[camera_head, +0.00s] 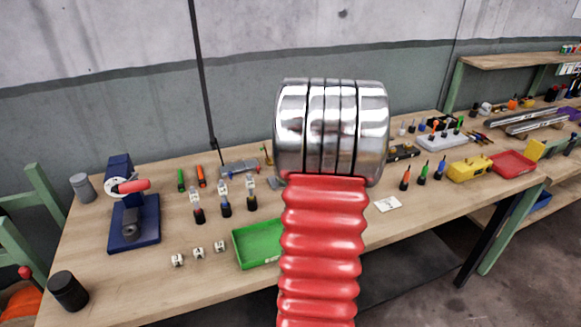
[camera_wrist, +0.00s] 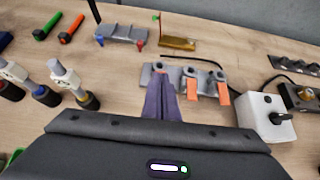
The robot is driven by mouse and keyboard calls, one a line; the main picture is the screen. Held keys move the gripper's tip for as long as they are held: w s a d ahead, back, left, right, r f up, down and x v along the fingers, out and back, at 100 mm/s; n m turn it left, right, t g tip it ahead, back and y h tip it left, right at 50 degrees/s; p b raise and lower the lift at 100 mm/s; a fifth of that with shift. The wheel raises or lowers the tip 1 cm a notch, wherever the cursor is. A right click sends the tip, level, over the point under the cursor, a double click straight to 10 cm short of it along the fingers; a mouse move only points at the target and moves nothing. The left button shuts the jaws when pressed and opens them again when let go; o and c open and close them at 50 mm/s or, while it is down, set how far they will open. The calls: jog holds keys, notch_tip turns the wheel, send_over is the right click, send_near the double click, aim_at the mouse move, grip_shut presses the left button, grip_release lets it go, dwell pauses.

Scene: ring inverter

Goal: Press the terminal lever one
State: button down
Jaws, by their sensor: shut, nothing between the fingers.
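The terminal block (camera_wrist: 147,75) is a small grey strip on the bench in the wrist view. Two of its orange levers show, a middle one (camera_wrist: 191,90) and a right one (camera_wrist: 223,95). My gripper (camera_wrist: 159,76) has its dark fingers together, empty, over the left part of the block. The fingers hide what lies beneath them, so I cannot tell the left lever or whether they touch it. In the head view, my arm covers most of the block; a grey edge (camera_head: 275,183) shows beside it.
A white box with a black knob (camera_wrist: 266,117) stands right of the block. A grey holder with red and blue ends (camera_wrist: 122,35) and a brass-coloured piece (camera_wrist: 178,43) lie behind. Connectors (camera_wrist: 70,80) stand left. A green tray (camera_head: 257,244) sits near the front edge.

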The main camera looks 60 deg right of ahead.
notch_tip(320, 180, up, 10)
jog(key=s+a, duration=0.1)
jog(key=s, duration=0.1)
jog(key=shift+a+f, duration=0.25)
dwell(0.9)
jog(key=a+f+n+g+y, duration=0.1)
jog(key=a+f+n+y, duration=0.15)
jog(key=a+n, duration=0.9)
jog(key=a+f+n+g+y, duration=0.1)
jog(key=a+n+y, duration=0.3)
jog(key=a+n, duration=0.75)
jog(key=s+a+r+n, duration=0.2)
jog(key=a+n, duration=0.4)
jog(key=a, duration=0.3)
jog(key=s+a+r+n+g, duration=0.1)
jog(key=s+a+r+n, duration=0.1)
jog(key=s+a+n, duration=0.2)
jog(key=s+a+r+n, duration=0.1)
jog(key=s+a+n, duration=0.2)
jog(key=a+n, duration=0.6)
jog(key=a, duration=0.6)
jog(key=shift+r+n+g, duration=0.3)
jog(key=shift+r+n, duration=0.1)
